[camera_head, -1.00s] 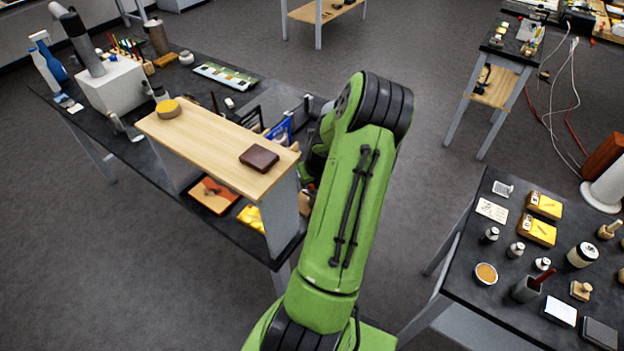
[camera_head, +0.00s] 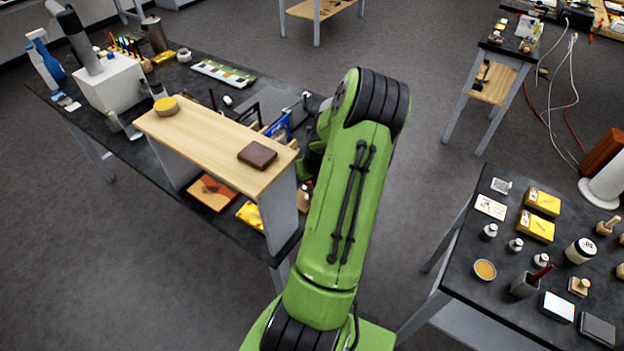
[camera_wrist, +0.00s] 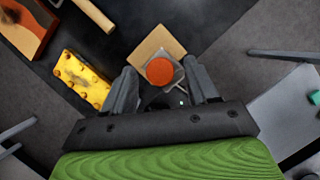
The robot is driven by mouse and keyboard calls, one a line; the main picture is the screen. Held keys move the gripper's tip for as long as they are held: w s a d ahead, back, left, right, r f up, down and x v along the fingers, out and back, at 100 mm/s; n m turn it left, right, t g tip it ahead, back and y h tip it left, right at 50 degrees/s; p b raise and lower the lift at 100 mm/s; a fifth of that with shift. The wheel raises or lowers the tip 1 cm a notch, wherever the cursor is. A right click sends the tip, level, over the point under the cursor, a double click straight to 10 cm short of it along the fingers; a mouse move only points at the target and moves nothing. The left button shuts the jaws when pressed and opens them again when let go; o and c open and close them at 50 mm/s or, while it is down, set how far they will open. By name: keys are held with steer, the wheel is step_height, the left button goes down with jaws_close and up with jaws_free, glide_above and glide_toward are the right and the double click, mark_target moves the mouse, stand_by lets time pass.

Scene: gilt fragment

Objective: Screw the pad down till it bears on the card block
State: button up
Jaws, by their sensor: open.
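In the wrist view, my gripper (camera_wrist: 160,68) is open, with one dark finger on each side of a round orange-red knob (camera_wrist: 160,71). The knob lies between the fingertips, with a gap on each side. A grey metal part shows around and below it. A tan square block (camera_wrist: 156,44), perhaps the card block, lies beneath and beyond the knob. No separate pad can be made out, so I cannot tell whether anything bears on the block. In the head view my green arm hides the gripper and knob.
A wooden shelf (camera_head: 205,140) stands on the dark bench, carrying a brown block (camera_head: 257,155) and a yellow-topped round tin (camera_head: 166,106). A yellow piece (camera_wrist: 82,80) and an orange board (camera_wrist: 25,30) lie left of my gripper. A second dark table (camera_head: 455,285) stands right of my arm.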

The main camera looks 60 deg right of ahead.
steer(key=v, duration=0.5)
steer(key=shift+d+r, duration=0.1)
steer(key=shift+d, duration=0.05)
steer(key=s+a+b, duration=0.1)
steer(key=s+a, duration=0.7)
steer(key=shift+s+a, duration=0.3)
steer(key=shift+a, duration=0.05)
steer(key=shift+c, duration=0.2)
